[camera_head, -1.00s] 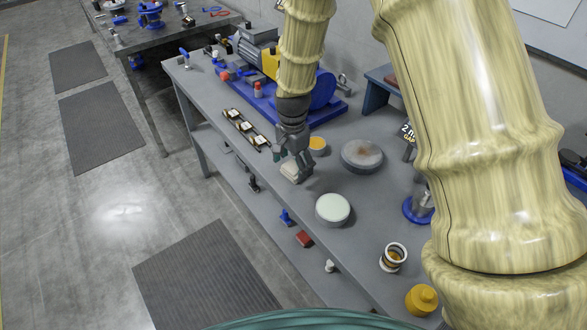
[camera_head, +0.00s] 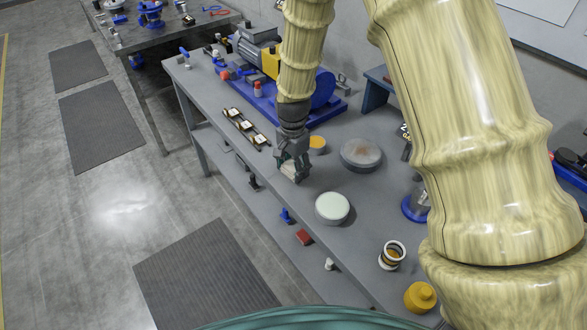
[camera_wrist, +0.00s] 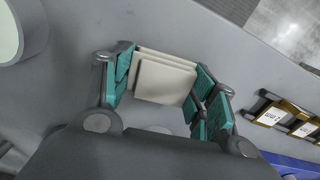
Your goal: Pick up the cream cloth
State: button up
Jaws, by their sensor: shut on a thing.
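The cream cloth (camera_wrist: 164,79) is a folded, layered square between the teal-padded fingers of my gripper (camera_wrist: 163,95) in the wrist view. The fingers press on it from both sides. In the head view my gripper (camera_head: 293,172) points down over the grey bench, and only a small part of the cloth (camera_head: 287,171) shows beside the fingers. I cannot tell whether the cloth touches the bench top.
A round pale-green-topped container (camera_head: 332,207) stands close in front of my gripper. A grey round lid (camera_head: 361,155) and a yellow-topped tin (camera_head: 317,144) are near it. A strip with labelled blocks (camera_head: 246,129) lies to the left. The bench's front edge is close.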

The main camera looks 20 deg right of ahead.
aim_at(293, 166)
jog(key=shift+r, duration=0.1)
jog(key=shift+w+r+b, duration=0.1)
jog(key=shift+r+b, duration=0.2)
jog(key=shift+r, duration=0.25)
jog(key=shift+r+b, duration=0.35)
jog(key=shift+r, duration=0.6)
jog(key=s+a+r+b, duration=0.1)
jog(key=s+a+b, duration=0.2)
jog(key=s+a, duration=0.5)
jog(key=s, duration=0.5)
jog(key=shift+s+a+r, duration=0.2)
jog(key=shift+s+r, duration=0.2)
